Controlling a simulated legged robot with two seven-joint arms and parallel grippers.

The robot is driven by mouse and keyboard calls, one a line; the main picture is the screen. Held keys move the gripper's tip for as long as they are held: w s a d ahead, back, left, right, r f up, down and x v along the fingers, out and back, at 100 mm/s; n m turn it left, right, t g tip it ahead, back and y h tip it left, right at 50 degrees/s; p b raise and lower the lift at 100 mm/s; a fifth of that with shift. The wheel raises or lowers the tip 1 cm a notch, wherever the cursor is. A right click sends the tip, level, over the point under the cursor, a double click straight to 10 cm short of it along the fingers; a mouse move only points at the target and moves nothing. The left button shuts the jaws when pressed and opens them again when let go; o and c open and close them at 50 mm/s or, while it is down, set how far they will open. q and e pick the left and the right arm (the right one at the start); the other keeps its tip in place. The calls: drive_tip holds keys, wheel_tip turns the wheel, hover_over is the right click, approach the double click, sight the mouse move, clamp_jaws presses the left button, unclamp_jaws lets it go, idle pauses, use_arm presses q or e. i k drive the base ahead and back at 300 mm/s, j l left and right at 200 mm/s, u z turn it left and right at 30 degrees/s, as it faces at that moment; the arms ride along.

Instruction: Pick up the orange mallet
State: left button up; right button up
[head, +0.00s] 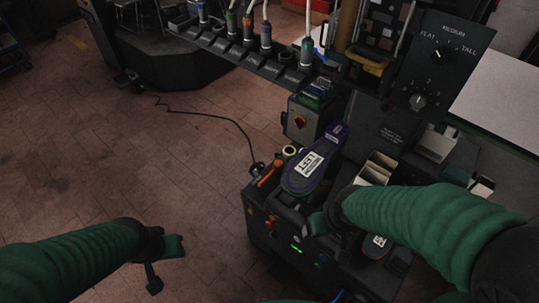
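The orange mallet (269,173) appears as a short orange bar lying slantwise on the left edge of the dark machine top. Its head is too small and dark to tell apart. My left gripper (167,264) hangs over the floor, left of the machine and well apart from the mallet. Its green finger and dark finger are spread, with nothing seen between them. My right gripper (318,223) is low over the machine's front, right of and nearer than the mallet. One green fingertip shows; the rest is hidden by my wrist.
A purple-edged shoe sole labelled left (306,170) lies right of the mallet. A second sole (377,246) is partly under my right arm. A cream ring (289,150), a control box (304,120) and cream bins (377,168) stand behind.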

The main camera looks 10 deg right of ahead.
sight(278, 167)
drive_tip(key=i+j+z, duration=0.15)
drive_tip(key=j, duration=0.4)
drive_tip(key=i+j+z, duration=0.15)
drive_tip(key=j, duration=0.35)
drive_tip(key=j+z, duration=0.1)
drive_tip(key=j, duration=0.45)
drive_tip(key=i+j+z, duration=0.2)
drive_tip(key=i, duration=0.35)
drive_tip(key=i+j+z, duration=0.2)
drive_tip(key=i, duration=0.3)
